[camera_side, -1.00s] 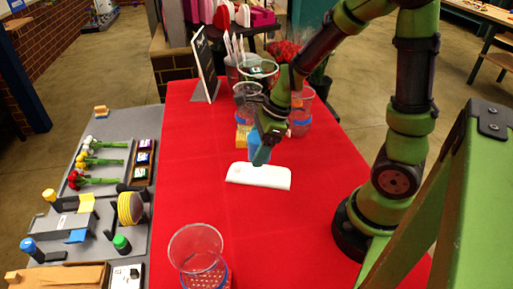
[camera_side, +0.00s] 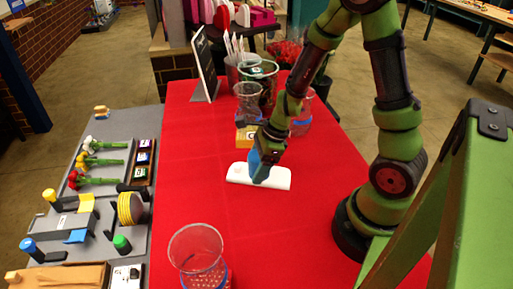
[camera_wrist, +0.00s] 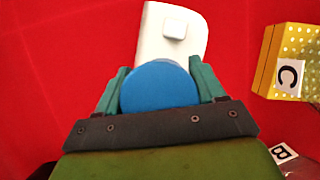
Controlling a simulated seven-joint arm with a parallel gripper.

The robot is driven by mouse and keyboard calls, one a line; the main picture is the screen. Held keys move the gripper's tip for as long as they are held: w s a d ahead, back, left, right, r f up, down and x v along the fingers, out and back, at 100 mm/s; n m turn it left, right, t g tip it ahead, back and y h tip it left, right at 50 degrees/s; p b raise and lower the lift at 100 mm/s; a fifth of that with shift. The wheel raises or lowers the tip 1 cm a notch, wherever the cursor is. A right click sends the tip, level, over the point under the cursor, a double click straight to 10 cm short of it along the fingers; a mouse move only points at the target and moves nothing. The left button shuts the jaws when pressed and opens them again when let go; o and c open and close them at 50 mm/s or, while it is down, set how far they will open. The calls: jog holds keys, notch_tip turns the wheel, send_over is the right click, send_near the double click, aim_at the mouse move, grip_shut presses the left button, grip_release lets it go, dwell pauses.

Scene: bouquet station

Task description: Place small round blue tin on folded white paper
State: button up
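My gripper (camera_wrist: 158,90) is shut on the small round blue tin (camera_wrist: 158,86), with a teal finger against each side of it. The folded white paper (camera_wrist: 153,38) lies flat on the red tablecloth, with a small white square piece (camera_wrist: 175,25) on it. In the wrist view the tin overlaps the near end of the paper. In the side view my gripper (camera_side: 262,172) is over the middle of the white paper (camera_side: 278,181), pointing down. I cannot tell whether the tin touches the paper.
A yellow dotted box (camera_wrist: 291,62) labelled C stands beside the paper. Glass vases (camera_side: 249,102) stand behind it. A clear glass with a blue band (camera_side: 197,250) stands at the front. A grey board (camera_side: 112,215) with flowers and ribbons lies left. Red cloth around the paper is mostly clear.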

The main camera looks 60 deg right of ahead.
jog(key=o, duration=0.4)
jog(key=shift+r, duration=0.15)
jog(key=v, duration=1.2)
jog(key=s+a+r+n+t, duration=0.1)
jog(key=a+r+n, duration=0.1)
jog(key=r+n, duration=0.2)
jog(key=s+a+r+n+t, duration=0.1)
jog(key=s+a+r+n, duration=0.1)
jog(key=n, duration=0.9)
jog(key=s+a+r+n+t+h, duration=0.1)
jog(key=s+a+r+n+t, duration=0.1)
jog(key=r+n, duration=0.4)
jog(key=shift+s+a+n, duration=0.1)
jog(key=shift+a+n, duration=0.8)
jog(key=shift+n, duration=0.1)
